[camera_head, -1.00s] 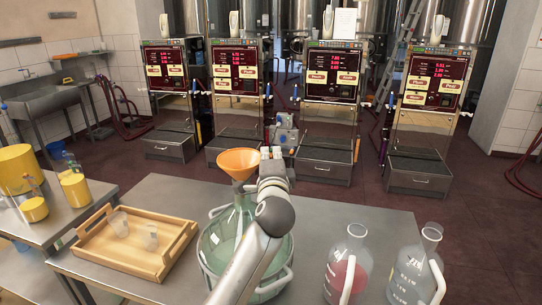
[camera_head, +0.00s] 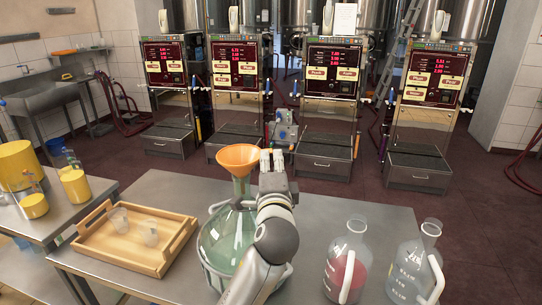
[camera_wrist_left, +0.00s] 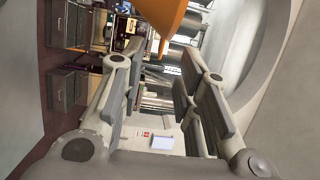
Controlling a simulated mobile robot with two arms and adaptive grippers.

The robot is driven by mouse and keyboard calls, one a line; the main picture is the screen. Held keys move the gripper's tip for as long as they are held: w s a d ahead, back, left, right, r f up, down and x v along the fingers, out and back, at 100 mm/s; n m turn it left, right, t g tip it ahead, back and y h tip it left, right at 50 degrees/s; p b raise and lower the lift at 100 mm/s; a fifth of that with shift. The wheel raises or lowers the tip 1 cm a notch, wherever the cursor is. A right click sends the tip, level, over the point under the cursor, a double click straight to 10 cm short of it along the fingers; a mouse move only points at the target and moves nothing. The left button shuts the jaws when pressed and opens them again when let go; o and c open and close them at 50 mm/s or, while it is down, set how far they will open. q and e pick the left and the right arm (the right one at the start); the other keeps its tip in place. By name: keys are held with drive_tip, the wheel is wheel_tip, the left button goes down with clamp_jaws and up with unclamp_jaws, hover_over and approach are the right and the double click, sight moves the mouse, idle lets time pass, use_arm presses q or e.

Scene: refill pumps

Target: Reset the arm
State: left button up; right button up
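My left gripper (camera_head: 273,158) is just right of the orange funnel (camera_head: 239,157) in the head view. In the left wrist view its fingers (camera_wrist_left: 161,58) are spread apart, with nothing between them. The funnel (camera_wrist_left: 162,18) also shows at the top of that view, close to the fingers. The funnel stands upright in the neck of a large green glass carboy (camera_head: 226,236), which sits in a pale basket on the steel table (camera_head: 190,190). My left arm hides the carboy's right side. My right arm and gripper are not in view.
A wooden tray (camera_head: 118,262) with two clear cups stands left of the carboy. A jug with red contents (camera_head: 345,265) and a clear jug (camera_head: 415,268) stand at the right. Several pump dispensers (camera_head: 430,110) line the back. Yellow containers (camera_head: 75,187) stand on the left table.

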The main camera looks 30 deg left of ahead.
use_arm(q)
drive_tip(key=v, duration=0.5)
drive_tip(key=s+d+f+n+g+h, duration=0.1)
drive_tip(key=s+f+n+g+h, duration=0.3)
drive_tip(key=f, duration=0.7)
drive_tip(key=s+f+g+h, duration=0.15)
drive_tip(key=s+f, duration=0.35)
drive_tip(key=f, duration=0.5)
drive_tip(key=s+d+f+n+g+h, duration=0.2)
drive_tip(key=s+d+f+n+g, duration=0.15)
drive_tip(key=s+f, duration=0.5)
drive_tip(key=s+d+f+n+g+h, duration=0.2)
drive_tip(key=s+f+g, duration=0.25)
drive_tip(key=s, duration=0.75)
drive_tip(key=s+f+x, duration=0.1)
drive_tip(key=s+x, duration=0.2)
drive_tip(key=x, duration=1)
drive_tip(key=s+a+x, duration=0.1)
drive_tip(key=s+x, duration=0.2)
drive_tip(key=x, duration=0.9)
drive_tip(key=s+a+f+g, duration=0.1)
drive_tip(key=s+a+f, duration=0.1)
drive_tip(key=s+f, duration=1.5)
drive_tip(key=shift+s+a+f+g+b, duration=0.25)
drive_tip(key=shift+a+f+g+b, duration=0.1)
drive_tip(key=shift+a+f+b, duration=0.1)
